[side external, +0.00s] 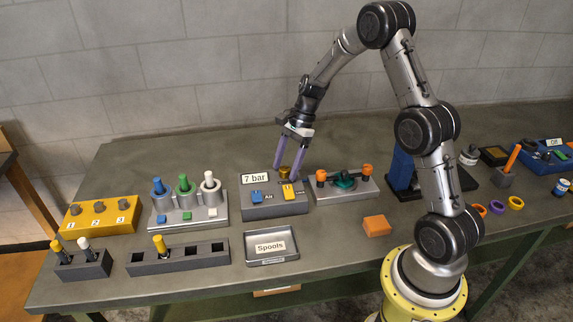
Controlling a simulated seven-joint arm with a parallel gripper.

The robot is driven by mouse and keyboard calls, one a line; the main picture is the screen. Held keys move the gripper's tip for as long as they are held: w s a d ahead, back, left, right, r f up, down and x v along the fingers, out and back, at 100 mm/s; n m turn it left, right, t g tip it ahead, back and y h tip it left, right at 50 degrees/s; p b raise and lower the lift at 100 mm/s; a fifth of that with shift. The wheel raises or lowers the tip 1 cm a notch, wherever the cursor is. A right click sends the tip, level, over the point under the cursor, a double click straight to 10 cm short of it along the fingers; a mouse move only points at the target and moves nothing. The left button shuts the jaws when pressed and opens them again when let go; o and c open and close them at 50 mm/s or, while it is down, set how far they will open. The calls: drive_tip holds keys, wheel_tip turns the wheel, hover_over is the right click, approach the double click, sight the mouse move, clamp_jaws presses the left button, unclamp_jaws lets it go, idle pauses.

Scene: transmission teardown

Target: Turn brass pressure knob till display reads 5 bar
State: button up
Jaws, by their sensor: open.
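The brass pressure knob (284,172) stands on top of a dark grey control box (262,208) near the middle of the table. The display (255,179) at the box's upper left reads 7 bar. A blue switch labelled Air (256,196) and a yellow switch (289,193) sit on the box's face. My gripper (290,167) points down at the knob with its purple fingers apart, one on each side of it in this view. I cannot tell whether either finger touches the knob.
A fixture with orange knobs and a teal part (344,183) stands close right of the box. Blue, green and white plungers on a grey block (188,212) stand left. The Spools tray (271,246) and an orange block (377,226) lie in front.

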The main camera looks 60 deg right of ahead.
clamp_jaws()
idle(0.3)
drive_tip(key=shift+n, duration=0.3)
drive_tip(key=n+g, duration=0.1)
drive_tip(key=n, duration=0.1)
drive_tip(key=n+g, duration=0.1)
drive_tip(key=n, duration=0.2)
drive_tip(key=shift+w+n, duration=0.2)
drive_tip(key=shift+n, duration=0.1)
drive_tip(key=n+g+h, duration=0.1)
drive_tip(key=n+g, duration=0.1)
drive_tip(key=n, duration=0.3)
drive_tip(key=shift+w, duration=0.1)
drive_tip(key=shift+n, duration=0.3)
unclamp_jaws()
